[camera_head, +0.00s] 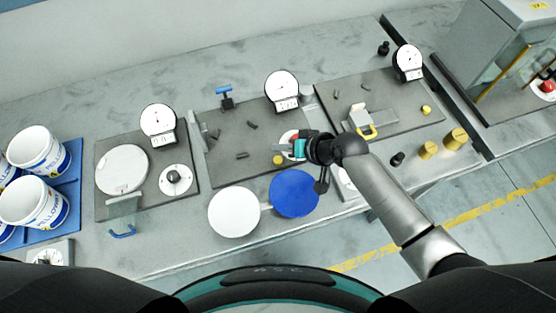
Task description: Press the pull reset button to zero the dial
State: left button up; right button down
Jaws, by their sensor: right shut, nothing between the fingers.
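Three white round dials stand at the back of dark plates on the bench: a left dial (158,121), a middle dial (282,85) and a right dial (408,58). A small yellow button (278,160) sits near the front of the middle plate. Another yellow button (426,110) sits on the right plate. I cannot read a label that tells which is the pull reset. My right gripper (285,149) is shut and empty over the front of the middle plate, just above and right of the yellow button in the picture. It partly hides a white round part. My left gripper is out of view.
A white disc (234,212) and a blue disc (294,194) lie at the bench front. Buckets (36,150) stand at left. A yellow-handled fixture (362,119) is on the right plate. Brass cylinders (455,138) stand at right, near a grey cabinet (490,50).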

aim_at(281, 162)
notch_tip(281, 162, down, 2)
jog(key=shift+f+b, duration=0.1)
jog(key=shift+b, duration=0.65)
jog(key=shift+f+b, duration=0.8)
jog(key=shift+f, duration=0.2)
dwell(0.7)
jog(key=shift+f, duration=0.4)
jog(key=shift+f+b, duration=0.55)
jog(key=shift+b, duration=0.05)
dwell(0.5)
jog(key=shift+r, duration=0.1)
jog(key=shift+r+p, duration=0.85)
jog(key=shift+p, duration=0.15)
jog(key=shift+r, duration=0.1)
